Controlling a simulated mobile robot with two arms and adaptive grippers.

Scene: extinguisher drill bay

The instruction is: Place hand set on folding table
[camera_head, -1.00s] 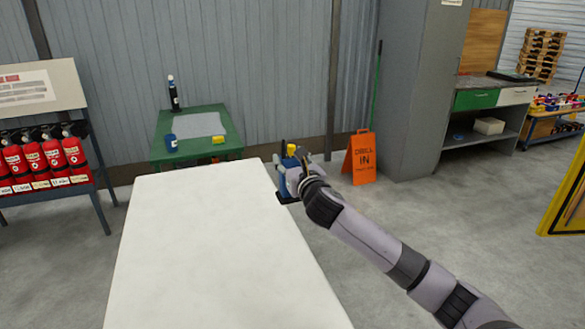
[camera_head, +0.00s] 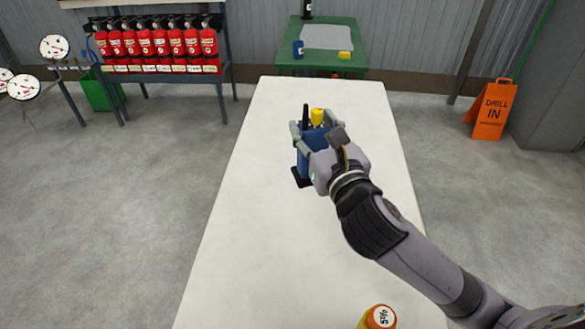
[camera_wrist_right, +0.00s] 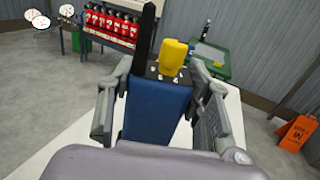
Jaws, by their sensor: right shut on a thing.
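The hand set (camera_head: 313,141) is a blue block with a black antenna, a yellow knob and a black foot. It is upright over the far half of the long white table (camera_head: 252,215). I cannot tell whether its foot touches the top. My right gripper (camera_head: 315,124) is shut on it, with a finger on each side. In the right wrist view the hand set (camera_wrist_right: 157,108) stands between both fingers (camera_wrist_right: 160,70), its lower part hidden by my wrist. My left gripper is in neither view.
An orange-capped container (camera_head: 380,317) is at the table's near end. A green table (camera_head: 288,62) with a blue can (camera_head: 298,49) and a yellow block (camera_head: 344,55) stands behind. An orange sign (camera_head: 491,109) stands right. White tabletop left of the hand set is clear.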

